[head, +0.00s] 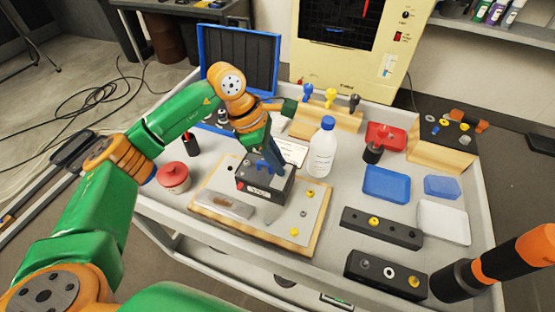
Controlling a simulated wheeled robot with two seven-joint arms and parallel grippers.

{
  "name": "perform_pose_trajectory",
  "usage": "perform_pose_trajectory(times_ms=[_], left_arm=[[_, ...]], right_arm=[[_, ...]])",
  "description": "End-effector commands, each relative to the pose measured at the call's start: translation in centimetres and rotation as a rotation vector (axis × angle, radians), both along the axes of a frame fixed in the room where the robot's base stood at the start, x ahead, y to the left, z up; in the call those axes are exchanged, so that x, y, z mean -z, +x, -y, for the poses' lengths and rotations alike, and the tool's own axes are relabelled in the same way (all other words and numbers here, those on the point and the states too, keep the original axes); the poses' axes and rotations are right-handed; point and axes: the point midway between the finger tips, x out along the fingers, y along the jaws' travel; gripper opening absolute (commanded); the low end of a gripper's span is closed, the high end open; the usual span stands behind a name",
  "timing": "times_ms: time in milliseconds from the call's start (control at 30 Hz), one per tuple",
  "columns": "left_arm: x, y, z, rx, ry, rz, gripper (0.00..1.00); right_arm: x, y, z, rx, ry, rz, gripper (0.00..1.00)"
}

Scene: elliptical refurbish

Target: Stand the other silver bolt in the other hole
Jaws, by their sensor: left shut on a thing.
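My left gripper (272,154) reaches down over the black block (264,190) in the middle of the cart. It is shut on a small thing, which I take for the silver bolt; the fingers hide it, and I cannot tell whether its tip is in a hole. A small grey bolt head (247,162) shows on the block's top, left of the fingers. A blue part (262,167) is also on top, close to the fingers. The holes are too small or covered to make out. My right gripper is not in view.
The block stands on a wood-edged plate (312,222) with a grey metal piece (226,206) and loose yellow bolts (294,231). A white bottle (322,150) stands close right of my gripper. A red pot (173,178) is left. Black holders (382,228) and blue trays (386,184) are right.

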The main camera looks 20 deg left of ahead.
Motion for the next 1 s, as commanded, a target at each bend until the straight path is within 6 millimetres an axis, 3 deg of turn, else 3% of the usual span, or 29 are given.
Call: perform_pose_trajectory(times_ms=[1000], left_arm=[[1.1, 0.0, 0.0, 0.000, 0.000, 0.000, 0.00]], right_arm=[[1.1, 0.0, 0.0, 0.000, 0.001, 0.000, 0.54]])
